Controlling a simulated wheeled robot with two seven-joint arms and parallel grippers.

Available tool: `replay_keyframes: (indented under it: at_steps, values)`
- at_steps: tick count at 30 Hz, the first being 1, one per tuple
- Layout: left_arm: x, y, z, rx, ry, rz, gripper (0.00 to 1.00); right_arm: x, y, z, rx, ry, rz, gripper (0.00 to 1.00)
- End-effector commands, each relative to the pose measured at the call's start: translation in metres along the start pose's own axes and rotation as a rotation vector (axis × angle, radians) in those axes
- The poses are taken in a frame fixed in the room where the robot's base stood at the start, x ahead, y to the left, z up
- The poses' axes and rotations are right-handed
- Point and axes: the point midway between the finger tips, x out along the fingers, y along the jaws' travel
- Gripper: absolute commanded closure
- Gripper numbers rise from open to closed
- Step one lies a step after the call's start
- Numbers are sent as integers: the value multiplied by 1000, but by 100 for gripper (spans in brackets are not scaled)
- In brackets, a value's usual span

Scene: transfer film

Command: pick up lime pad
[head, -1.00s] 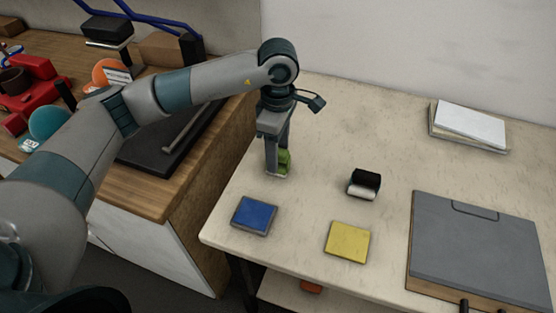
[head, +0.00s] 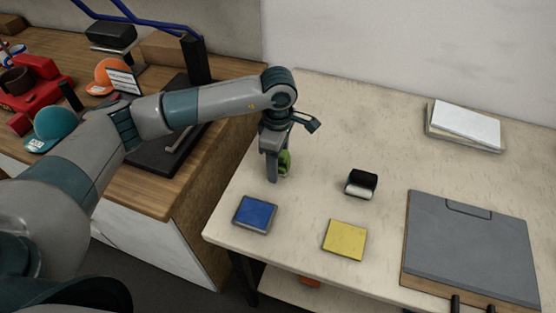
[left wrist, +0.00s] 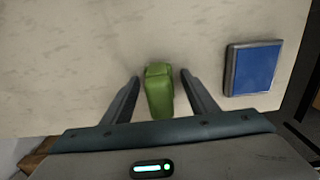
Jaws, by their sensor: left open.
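The lime pad (head: 286,161) is a small green block at the left part of the pale table, partly hidden behind a finger in the head view. In the left wrist view the lime pad (left wrist: 159,92) lies between the two fingers, with a visible gap on each side. My left gripper (head: 273,177) points down over it, open; its spread fingers also show in the left wrist view (left wrist: 160,78). Whether the fingers touch the table is unclear. My right gripper is not in view.
A blue pad (head: 255,214) lies close by in front; it also shows in the left wrist view (left wrist: 254,68). A yellow pad (head: 345,240), a black and white block (head: 361,184), a grey board (head: 470,245) and papers (head: 466,125) lie rightward. The table's back middle is clear.

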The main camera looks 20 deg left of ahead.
Motion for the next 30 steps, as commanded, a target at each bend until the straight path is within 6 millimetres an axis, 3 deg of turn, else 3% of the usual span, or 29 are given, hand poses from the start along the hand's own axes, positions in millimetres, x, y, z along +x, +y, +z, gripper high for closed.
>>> replay_keyframes:
  at_steps: [5,11,12,23,30]
  values:
    - [0,0,0,0,0,0,47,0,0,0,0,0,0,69]
    - [0,0,0,0,0,0,90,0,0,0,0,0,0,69]
    - [0,0,0,0,0,0,92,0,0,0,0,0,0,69]
    - [-3,1,0,0,0,2,92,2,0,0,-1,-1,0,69]
    - [-22,1,0,1,-1,5,92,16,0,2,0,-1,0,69]
